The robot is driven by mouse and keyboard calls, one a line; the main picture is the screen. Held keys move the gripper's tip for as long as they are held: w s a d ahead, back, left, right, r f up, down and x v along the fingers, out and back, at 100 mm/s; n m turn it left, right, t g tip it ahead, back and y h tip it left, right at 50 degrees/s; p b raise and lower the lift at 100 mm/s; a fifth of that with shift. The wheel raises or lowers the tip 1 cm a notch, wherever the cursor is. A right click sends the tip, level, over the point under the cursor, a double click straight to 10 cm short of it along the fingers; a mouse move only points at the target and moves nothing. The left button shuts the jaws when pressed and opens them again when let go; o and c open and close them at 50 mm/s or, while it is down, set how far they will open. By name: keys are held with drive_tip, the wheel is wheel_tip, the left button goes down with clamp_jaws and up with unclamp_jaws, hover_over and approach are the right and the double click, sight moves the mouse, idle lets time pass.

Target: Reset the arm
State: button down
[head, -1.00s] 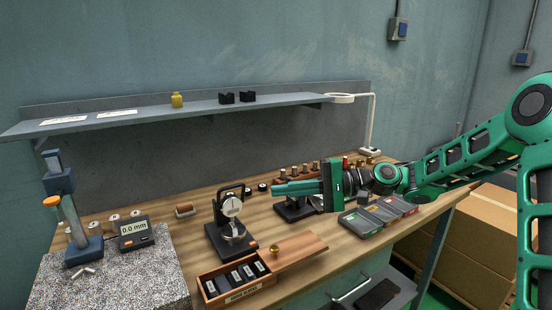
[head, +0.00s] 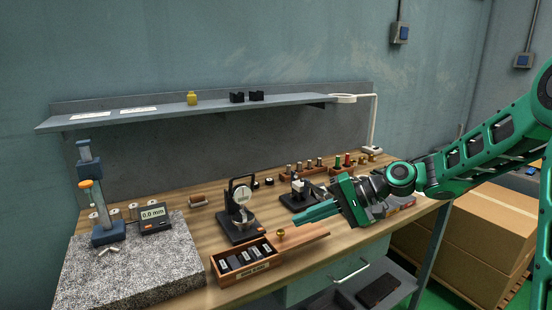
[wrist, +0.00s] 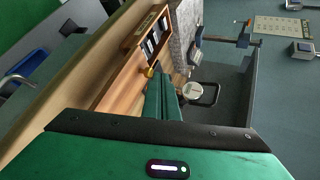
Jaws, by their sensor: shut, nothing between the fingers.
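My green gripper (head: 300,219) is shut and empty. In the head view it hangs above the workbench (head: 205,222), its fingers pointing left towards the dial gauge stand (head: 240,212) and tilted slightly down. In the wrist view the closed fingers (wrist: 162,82) lie together, with the dial gauge (wrist: 193,91) beside them. My green arm reaches in from the right. A wooden box of dark blocks (head: 243,262) sits below and left of the gripper, its lid (head: 305,237) beside it with a brass knob.
A granite plate (head: 140,265) carries a height gauge (head: 90,190) and a display (head: 154,218) reading 0.0 mm. A wall shelf (head: 210,106) spans the back. A magnifier lamp (head: 373,125) stands at the back right. Cardboard boxes (head: 470,225) stand right of the bench.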

drive_tip(key=s+d+f+h, duration=0.2)
drive_tip(key=s+d+h, duration=0.15)
drive_tip(key=d, duration=0.35)
drive_tip(key=s+d+f+m+h, duration=0.1)
drive_tip(key=s+d+h, duration=0.25)
drive_tip(key=d, duration=0.35)
drive_tip(key=s+d+f+h, duration=0.2)
drive_tip(key=s+d+h, duration=0.1)
drive_tip(key=s+d, duration=0.3)
drive_tip(key=s+d+m+h, duration=0.1)
drive_tip(key=s+d, duration=0.5)
drive_tip(key=s, duration=0.4)
drive_tip(key=s+d+r+m+g+h, duration=0.1)
drive_tip(key=s+d+m, duration=0.1)
drive_tip(key=s+d, duration=0.5)
drive_tip(key=s, duration=0.3)
drive_tip(key=shift+d+r, duration=0.2)
drive_tip(key=shift+d, duration=0.05)
drive_tip(key=shift+w+f, duration=0.25)
drive_tip(key=shift+w, duration=0.3)
